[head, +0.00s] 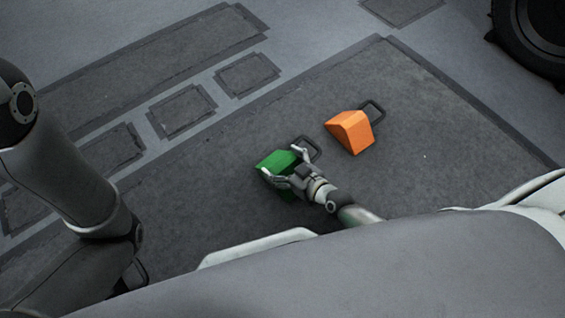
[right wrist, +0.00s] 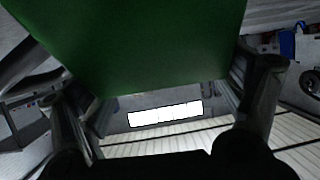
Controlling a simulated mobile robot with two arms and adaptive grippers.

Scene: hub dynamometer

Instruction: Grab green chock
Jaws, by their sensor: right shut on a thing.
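The green chock (head: 280,162) is a wedge with a dark handle loop at its upper right. In the head view it is on or just above the dark floor mat; I cannot tell which. My right gripper (head: 284,165) is shut on it, with one finger on each side. In the right wrist view the green chock (right wrist: 140,45) fills the top middle, between the two fingers of my right gripper (right wrist: 165,95). My left arm shows at the left of the head view, but its gripper is not in view.
An orange chock (head: 351,131) with a dark handle stands on the mat (head: 430,110), to the right of the green one and apart from it. A black tyre (head: 535,35) is at the top right. Several dark floor panels (head: 180,110) lie at the left. The mat around the chocks is clear.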

